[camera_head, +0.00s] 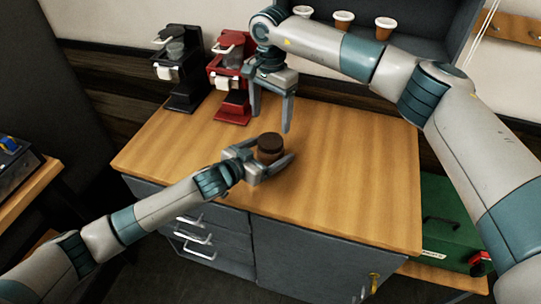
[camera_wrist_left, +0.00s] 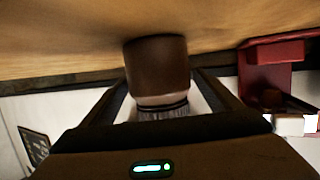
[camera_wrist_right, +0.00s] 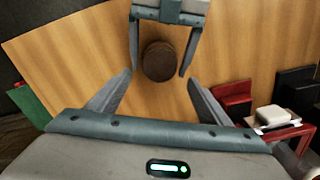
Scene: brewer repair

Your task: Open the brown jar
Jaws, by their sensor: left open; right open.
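The brown jar (camera_head: 271,148) stands upright on the wooden counter (camera_head: 340,170) with its dark lid on top. My left gripper (camera_head: 268,160) is open, with one finger on either side of the jar at counter height. The left wrist view shows the jar (camera_wrist_left: 157,72) between these fingers, picture upside down; I cannot tell whether they touch it. My right gripper (camera_head: 270,118) is open and empty, pointing down above and behind the jar. In the right wrist view the round lid (camera_wrist_right: 158,61) shows beyond the open fingers, between the left gripper's fingers (camera_wrist_right: 160,55).
A red brewer (camera_head: 229,80) and a black brewer (camera_head: 180,75) stand at the counter's back left. Several cups (camera_head: 343,20) sit on a shelf at the back. A green case (camera_head: 440,225) is at the right. The counter's right half is clear.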

